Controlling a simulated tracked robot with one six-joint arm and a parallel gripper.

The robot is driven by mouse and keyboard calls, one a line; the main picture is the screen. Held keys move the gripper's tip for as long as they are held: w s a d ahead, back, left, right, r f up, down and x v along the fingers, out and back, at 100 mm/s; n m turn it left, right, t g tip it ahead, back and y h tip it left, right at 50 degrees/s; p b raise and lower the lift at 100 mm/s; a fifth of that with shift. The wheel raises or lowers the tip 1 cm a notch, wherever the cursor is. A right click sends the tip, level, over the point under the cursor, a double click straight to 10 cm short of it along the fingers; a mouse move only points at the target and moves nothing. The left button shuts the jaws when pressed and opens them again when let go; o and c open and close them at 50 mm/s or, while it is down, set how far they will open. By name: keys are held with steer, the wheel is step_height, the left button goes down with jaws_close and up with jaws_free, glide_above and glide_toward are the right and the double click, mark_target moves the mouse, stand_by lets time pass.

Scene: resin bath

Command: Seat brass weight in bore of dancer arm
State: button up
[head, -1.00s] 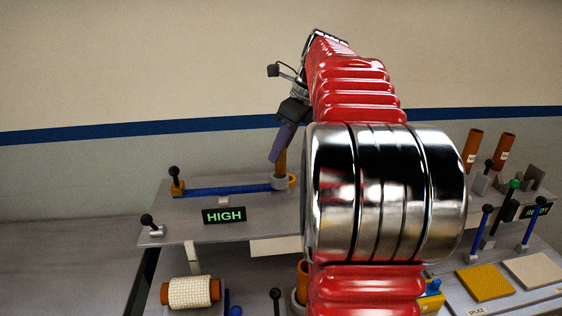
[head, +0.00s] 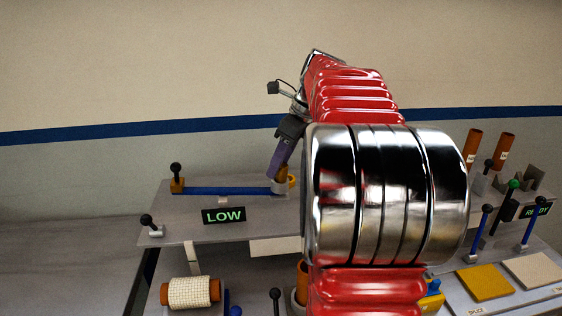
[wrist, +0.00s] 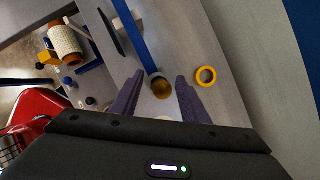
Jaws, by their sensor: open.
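The dancer arm (head: 230,190) is a blue bar running across the grey upper panel, with a pale cup for its bore (head: 278,188) at its right end. The brass weight (head: 282,174) stands upright in that cup with its top above the rim. My gripper (head: 272,177) reaches down to it with purple fingers. In the wrist view the weight (wrist: 162,88) is a round brass top at the end of the blue dancer arm (wrist: 135,38). My open gripper (wrist: 159,77) has a finger on either side, with gaps. The weight's lower end is hidden.
A yellow ring (wrist: 206,76) lies beside the cup. A black-knobbed post (head: 176,180) stands at the dancer arm's left end. A display (head: 224,215) reads LOW. A white-wound spool (head: 190,293) sits below. My red arm hides the middle of the bench.

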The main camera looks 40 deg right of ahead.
steer(key=v, duration=1.2)
steer(key=shift+a, duration=0.1)
stand_by(0.6)
steer(key=s+a+f+n+h, duration=0.1)
steer(key=a+f+n, duration=0.3)
steer(key=a+n, duration=0.45)
steer(key=s+a+f+n, duration=0.1)
steer(key=a+f+n, duration=0.35)
steer(key=a, duration=0.75)
steer(key=s+a+f+n+t, duration=0.1)
steer(key=s+a+f+n, duration=0.9)
steer(key=n, duration=0.8)
step_height(320, 180, down, 3)
steer(key=a, duration=0.2)
steer(key=shift+a+r+n+t+h, duration=0.2)
steer(key=shift+a+n+t+h, duration=0.1)
steer(key=shift+h, duration=0.1)
